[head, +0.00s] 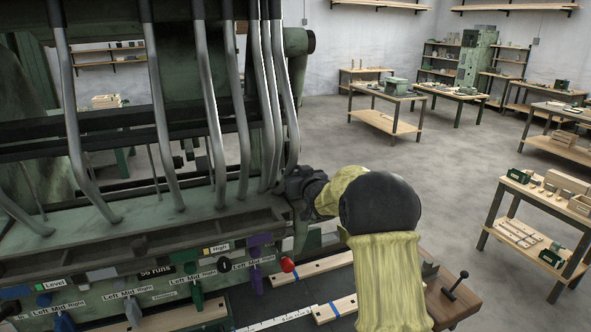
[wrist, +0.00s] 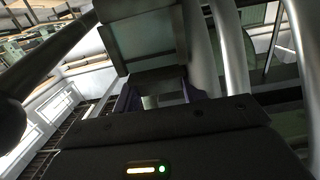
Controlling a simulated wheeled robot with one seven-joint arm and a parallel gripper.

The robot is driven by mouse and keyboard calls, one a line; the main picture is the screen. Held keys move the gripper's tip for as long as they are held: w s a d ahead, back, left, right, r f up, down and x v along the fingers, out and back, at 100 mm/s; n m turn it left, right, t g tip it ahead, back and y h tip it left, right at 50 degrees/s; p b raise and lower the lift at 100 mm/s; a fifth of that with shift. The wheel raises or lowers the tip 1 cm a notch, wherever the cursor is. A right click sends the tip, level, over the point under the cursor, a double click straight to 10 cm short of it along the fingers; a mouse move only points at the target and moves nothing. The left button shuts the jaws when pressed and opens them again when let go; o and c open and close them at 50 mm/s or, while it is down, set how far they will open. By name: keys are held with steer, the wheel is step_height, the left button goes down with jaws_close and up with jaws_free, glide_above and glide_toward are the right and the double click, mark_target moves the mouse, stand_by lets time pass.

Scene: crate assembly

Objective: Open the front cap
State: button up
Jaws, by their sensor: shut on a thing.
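The front cap (head: 150,228) looks like the long green ledge-like cover across the front of the large green machine, in the left half of the head view. Several bent grey tubes come down onto or behind it. My gripper (head: 294,188) is at the right end of this cover, shut on its edge, as far as I can tell. The exact contact is hidden by the gripper body. In the wrist view, my gripper (wrist: 168,98) shows beyond its dark housing, with a green-grey boxy part (wrist: 150,38) just past it.
Below the cover are coloured levers, a red knob (head: 287,265) and wooden pieces (head: 312,269) on the machine's bench. Grey tubes (head: 212,110) stand close to my gripper's left. Open floor (head: 420,190) lies to the right, with several worktables (head: 380,92) farther back.

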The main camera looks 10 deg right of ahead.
steer(key=r+g+p, duration=0.1)
steer(key=p, duration=0.2)
steer(key=shift+w+r, duration=0.15)
steer(key=g+p, duration=0.1)
steer(key=p, duration=0.3)
steer(key=g+p, duration=0.1)
steer(key=p, duration=0.4)
steer(key=shift+w+r+g+h, duration=0.3)
steer(key=shift+r, duration=0.05)
steer(key=g+p, duration=0.1)
steer(key=p, duration=0.2)
steer(key=g+p, duration=0.1)
steer(key=p, duration=0.3)
steer(key=shift+w+a+r+g+h, duration=0.1)
steer(key=shift+w+g+h, duration=0.2)
steer(key=shift+w, duration=0.1)
steer(key=shift+w+a+g+p, duration=0.1)
steer(key=shift+w+g+p, duration=0.15)
steer(key=shift+g+p, duration=0.4)
steer(key=shift+w+a+g+h, duration=0.1)
steer(key=shift+w+g+h, duration=0.15)
steer(key=shift+g, duration=0.45)
steer(key=shift+w+g+h, duration=0.15)
steer(key=shift+w+g, duration=0.05)
steer(key=shift+g, duration=0.45)
steer(key=shift+g+p, duration=0.3)
steer(key=shift+p, duration=0.05)
steer(key=o, duration=1)
